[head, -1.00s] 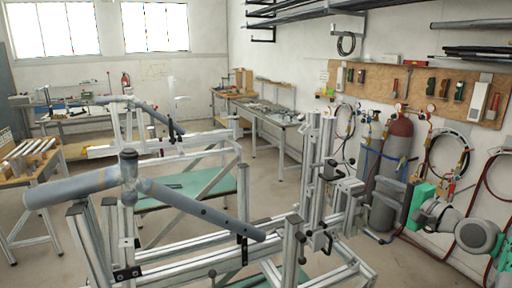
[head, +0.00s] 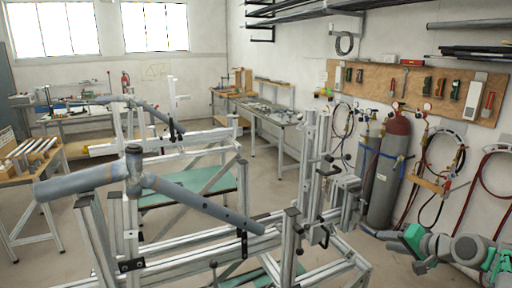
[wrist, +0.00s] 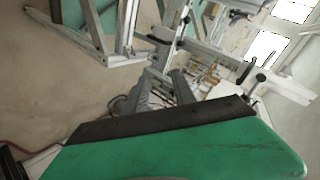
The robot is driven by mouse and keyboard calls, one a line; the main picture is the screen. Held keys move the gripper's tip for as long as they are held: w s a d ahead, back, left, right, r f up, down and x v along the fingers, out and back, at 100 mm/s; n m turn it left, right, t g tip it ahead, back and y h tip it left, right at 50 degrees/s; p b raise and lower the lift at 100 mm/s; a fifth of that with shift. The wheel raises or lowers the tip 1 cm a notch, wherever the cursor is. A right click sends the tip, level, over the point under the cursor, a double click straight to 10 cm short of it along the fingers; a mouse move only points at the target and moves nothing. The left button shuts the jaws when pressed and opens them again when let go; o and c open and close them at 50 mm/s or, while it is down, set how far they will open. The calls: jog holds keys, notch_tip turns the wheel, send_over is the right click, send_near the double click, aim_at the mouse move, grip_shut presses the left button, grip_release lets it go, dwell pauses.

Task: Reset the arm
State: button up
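My gripper (head: 404,246) is at the lower right of the head view, with a green housing and a grey and white arm behind it. It is held in free space to the right of the metal frame jig, below the gas cylinders in the picture. In the wrist view the green housing with a dark strip fills the bottom. Beyond it two grey ridged fingers (wrist: 162,84) stand apart, with nothing seen between them. The fingers are small and partly hidden in the head view.
The aluminium jig (head: 290,250) holds a grey tube frame (head: 200,205) at front left and centre. Gas cylinders (head: 388,180) and hanging hoses (head: 440,165) line the right wall. A tool board (head: 410,85) is above them. Some bare floor lies between jig and wall.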

jog(key=s+d+f+g+h, duration=0.15)
jog(key=s+f+g, duration=0.45)
jog(key=s+f, duration=0.7)
jog(key=s+a+n+g+h, duration=0.2)
jog(key=s+a+g, duration=0.2)
jog(key=s+a, duration=0.5)
jog(key=a+r+n+t, duration=0.2)
jog(key=a+r+n, duration=0.1)
jog(key=a, duration=0.5)
jog(key=a+r+n+t+b, duration=0.1)
jog(key=a+r+n, duration=0.1)
jog(key=a+r, duration=0.4)
jog(key=shift+s+a+n+t, duration=0.4)
jog(key=shift+s+a, duration=0.05)
jog(key=shift+a, duration=0.5)
jog(key=shift+r, duration=0.1)
